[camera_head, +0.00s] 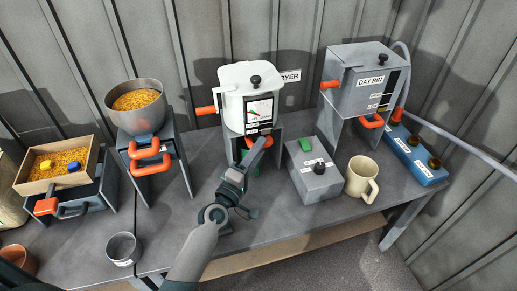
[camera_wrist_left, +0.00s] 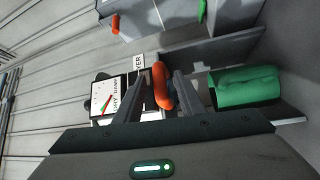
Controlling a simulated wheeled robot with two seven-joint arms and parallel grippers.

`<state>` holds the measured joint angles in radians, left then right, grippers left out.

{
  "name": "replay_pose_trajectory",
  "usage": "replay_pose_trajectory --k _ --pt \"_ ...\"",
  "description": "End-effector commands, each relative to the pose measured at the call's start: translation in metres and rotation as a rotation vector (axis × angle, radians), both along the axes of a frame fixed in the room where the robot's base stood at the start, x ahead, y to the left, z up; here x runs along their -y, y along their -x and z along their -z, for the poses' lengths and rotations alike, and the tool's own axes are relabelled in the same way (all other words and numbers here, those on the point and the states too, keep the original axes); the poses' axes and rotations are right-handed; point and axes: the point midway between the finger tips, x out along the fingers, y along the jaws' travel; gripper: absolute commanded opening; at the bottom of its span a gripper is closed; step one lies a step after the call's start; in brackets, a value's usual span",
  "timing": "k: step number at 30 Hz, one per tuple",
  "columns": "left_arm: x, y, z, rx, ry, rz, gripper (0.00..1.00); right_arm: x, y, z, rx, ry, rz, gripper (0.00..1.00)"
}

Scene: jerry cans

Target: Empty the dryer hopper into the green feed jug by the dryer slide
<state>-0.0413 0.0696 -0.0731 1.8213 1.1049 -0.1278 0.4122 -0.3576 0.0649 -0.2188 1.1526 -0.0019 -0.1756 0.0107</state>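The white dryer hopper (camera_head: 232,78) stands at the back middle, with a dial on its front and an orange handle on its left side. My left gripper (camera_head: 257,148) is below its front, at the orange slide handle (camera_head: 245,142). In the left wrist view, my left gripper (camera_wrist_left: 163,80) has its fingers on both sides of the orange slide handle (camera_wrist_left: 160,88) and appears shut on it. The green feed jug (camera_wrist_left: 245,88) lies sideways in that tilted view, beside the right finger; in the head view my arm largely hides it. My right gripper is not in view.
A grey box (camera_head: 315,180) with a black knob and a beige mug (camera_head: 361,178) stand right of the arm. The day bin (camera_head: 355,90) stands behind them. A steel bowl (camera_head: 137,100), a wooden tray (camera_head: 30,187) and a grey cup (camera_head: 123,250) are at left.

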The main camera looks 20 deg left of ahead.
Motion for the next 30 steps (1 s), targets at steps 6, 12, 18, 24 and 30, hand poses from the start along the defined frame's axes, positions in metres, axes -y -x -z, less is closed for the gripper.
replay_pose_trajectory --k 6,12,18,24,30 --pt "0.001 -0.003 -0.001 0.0 0.0 0.0 0.36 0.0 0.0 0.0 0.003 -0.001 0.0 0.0" --pt "0.001 -0.003 -0.001 0.0 0.0 0.0 0.24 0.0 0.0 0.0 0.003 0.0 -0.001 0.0" --pt "0.001 -0.003 0.0 0.0 0.0 0.0 0.0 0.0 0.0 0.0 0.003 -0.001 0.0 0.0" --pt "0.008 0.008 0.0 -0.002 0.001 0.001 0.0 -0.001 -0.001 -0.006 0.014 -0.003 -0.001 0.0" --pt "0.021 0.027 0.0 -0.001 0.002 0.001 0.0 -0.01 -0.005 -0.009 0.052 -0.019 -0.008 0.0"
